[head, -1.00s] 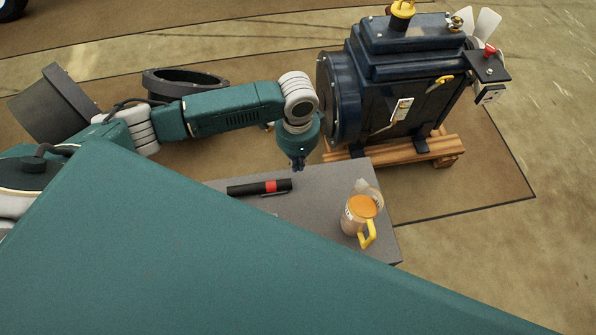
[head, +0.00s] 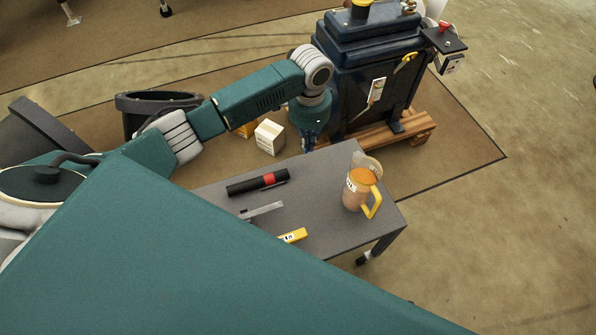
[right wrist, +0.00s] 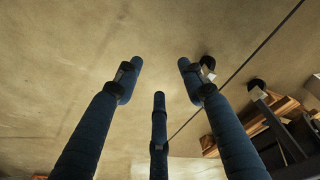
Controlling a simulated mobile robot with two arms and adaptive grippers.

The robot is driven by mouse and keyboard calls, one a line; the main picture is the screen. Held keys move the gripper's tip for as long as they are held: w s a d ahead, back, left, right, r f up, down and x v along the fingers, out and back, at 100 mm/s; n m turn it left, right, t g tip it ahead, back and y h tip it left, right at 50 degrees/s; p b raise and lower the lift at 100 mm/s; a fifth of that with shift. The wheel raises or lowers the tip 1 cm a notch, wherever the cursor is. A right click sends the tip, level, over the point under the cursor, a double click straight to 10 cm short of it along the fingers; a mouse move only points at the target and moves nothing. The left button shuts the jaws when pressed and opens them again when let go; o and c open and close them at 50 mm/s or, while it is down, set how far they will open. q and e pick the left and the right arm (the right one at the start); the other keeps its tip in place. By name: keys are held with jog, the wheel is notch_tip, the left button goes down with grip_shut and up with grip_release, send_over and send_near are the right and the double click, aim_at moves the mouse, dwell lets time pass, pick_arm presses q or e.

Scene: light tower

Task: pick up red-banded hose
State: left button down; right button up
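The red-banded hose (head: 258,182) is a short black cylinder with a red band near its right end. It lies on the grey table (head: 322,205), towards the table's back left. My left gripper (head: 308,143) points down just beyond the table's back edge, to the right of the hose and apart from it. Its fingers are small and dark here, so I cannot tell how far they are open. My right gripper (right wrist: 158,85) shows only in the right wrist view, with its three blue fingers spread and nothing between them.
A jug with orange contents and a yellow handle (head: 360,192) stands at the table's right. A grey metal tool (head: 262,211) and a yellow item (head: 292,236) lie in front of the hose. A dark blue machine (head: 365,80) on a wooden pallet stands behind. A box (head: 269,137) is on the floor.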

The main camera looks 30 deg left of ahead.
aim_at(305, 169)
pick_arm(q)
notch_tip(305, 169, down, 8)
jog(key=shift+f+b, duration=0.2)
jog(key=shift+b, duration=0.95)
jog(key=shift+a+f, duration=0.2)
jog(key=shift+f, duration=0.35)
jog(key=shift+s+a+r, duration=0.2)
jog(key=shift+s+a, duration=0.65)
jog(key=shift+s, duration=0.15)
jog(key=shift+s+a, duration=0.3)
jog(key=shift+s, duration=0.15)
pick_arm(e)
notch_tip(305, 169, up, 8)
jog(key=w, duration=0.2)
jog(key=shift+w+t, duration=0.25)
jog(key=shift+t, duration=0.05)
jog(key=shift+r, duration=0.15)
